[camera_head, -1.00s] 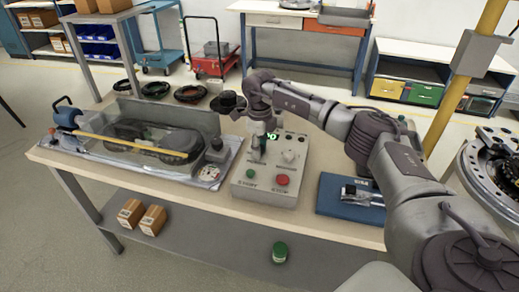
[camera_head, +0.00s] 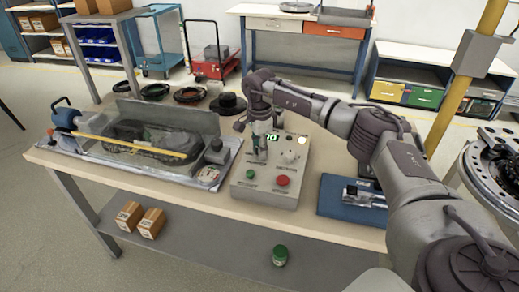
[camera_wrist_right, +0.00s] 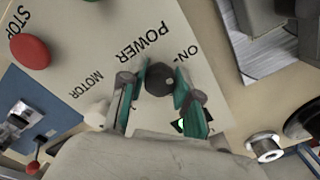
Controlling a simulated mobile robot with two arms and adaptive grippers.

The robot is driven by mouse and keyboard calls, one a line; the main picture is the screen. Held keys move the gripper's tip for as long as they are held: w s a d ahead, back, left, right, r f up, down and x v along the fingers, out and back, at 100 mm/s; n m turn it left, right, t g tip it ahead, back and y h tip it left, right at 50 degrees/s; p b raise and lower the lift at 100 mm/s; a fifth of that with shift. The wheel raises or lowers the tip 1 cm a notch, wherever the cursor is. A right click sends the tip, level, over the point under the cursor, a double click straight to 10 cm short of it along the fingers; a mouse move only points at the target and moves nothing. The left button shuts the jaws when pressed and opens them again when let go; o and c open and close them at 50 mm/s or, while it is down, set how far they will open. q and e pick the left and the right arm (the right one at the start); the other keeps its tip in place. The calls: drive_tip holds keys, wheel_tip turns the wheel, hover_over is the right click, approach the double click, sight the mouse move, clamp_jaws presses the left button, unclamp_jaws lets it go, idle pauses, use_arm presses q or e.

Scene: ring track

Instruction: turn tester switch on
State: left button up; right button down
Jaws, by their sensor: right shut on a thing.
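The grey tester control box (camera_head: 262,196) stands on the workbench. It has a lit green display (camera_head: 271,136), a green button (camera_head: 250,174), a red STOP button (camera_head: 283,180) and a pale knob (camera_head: 289,157). My right gripper (camera_head: 262,152) is over the box's upper left part, pointing down. In the right wrist view its green-padded fingers are shut around the dark POWER switch (camera_wrist_right: 160,78), beside the printed "ON" mark. The fingers hide part of the panel. My left gripper is not in view.
A clear-covered track machine (camera_head: 150,140) stands left of the box. A blue mat (camera_head: 335,205) with a metal part lies at the right. Several dark rings (camera_head: 190,93) lie at the back. A green-lidded jar (camera_head: 279,255) stands on the lower shelf.

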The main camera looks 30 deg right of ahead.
drive_tip(key=shift+r+n, duration=0.15)
drive_tip(key=shift+n, duration=0.45)
drive_tip(key=c, duration=0.8)
unclamp_jaws()
wheel_tip(320, 180, up, 12)
